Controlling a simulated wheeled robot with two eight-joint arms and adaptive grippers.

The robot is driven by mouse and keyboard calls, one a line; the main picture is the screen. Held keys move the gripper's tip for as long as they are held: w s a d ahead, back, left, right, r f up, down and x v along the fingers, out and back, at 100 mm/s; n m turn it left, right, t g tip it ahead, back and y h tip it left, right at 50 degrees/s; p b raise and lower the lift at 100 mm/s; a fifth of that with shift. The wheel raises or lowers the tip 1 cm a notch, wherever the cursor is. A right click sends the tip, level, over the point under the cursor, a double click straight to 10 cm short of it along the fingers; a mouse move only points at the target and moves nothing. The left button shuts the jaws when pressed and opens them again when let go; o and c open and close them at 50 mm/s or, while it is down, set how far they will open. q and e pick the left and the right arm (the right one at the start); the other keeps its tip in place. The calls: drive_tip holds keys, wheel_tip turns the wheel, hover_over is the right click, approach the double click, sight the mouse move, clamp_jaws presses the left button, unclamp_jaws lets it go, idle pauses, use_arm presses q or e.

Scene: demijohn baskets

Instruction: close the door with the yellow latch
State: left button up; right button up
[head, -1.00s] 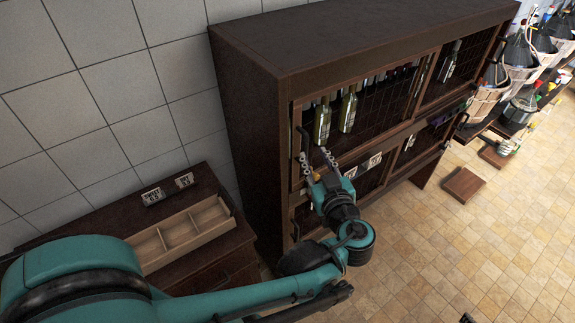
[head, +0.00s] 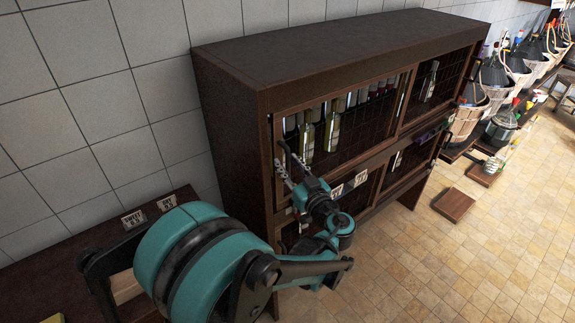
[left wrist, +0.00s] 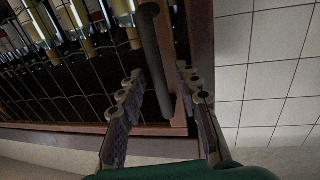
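The dark wooden cabinet (head: 225,130) has wire-mesh doors. Its upper left door (head: 365,125) shows bottles behind the mesh, and it also shows in the left wrist view (left wrist: 70,128). A dark upright bar handle (left wrist: 156,60) is at this door's left edge. My left gripper (head: 287,163) is at that handle. In the left wrist view its fingers (left wrist: 159,75) are spread, with the bar between them and visible room on both sides. I cannot make out a yellow latch, nor tell whether this door is fully closed. My right gripper is out of view.
A low dark cabinet with two small label signs (head: 148,212) stands at the left, partly behind my arm. A wooden block (head: 453,205) lies on the tiled floor. Basketed demijohns (head: 468,115) stand at the far right. The floor (head: 440,270) in front is largely clear.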

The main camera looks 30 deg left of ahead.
use_arm(q)
drive_tip(key=shift+w+a, duration=0.15)
drive_tip(key=shift+a, duration=0.15)
clamp_jaws()
drive_tip(key=shift+s+a, duration=0.25)
drive_tip(key=shift+s, duration=0.55)
unclamp_jaws()
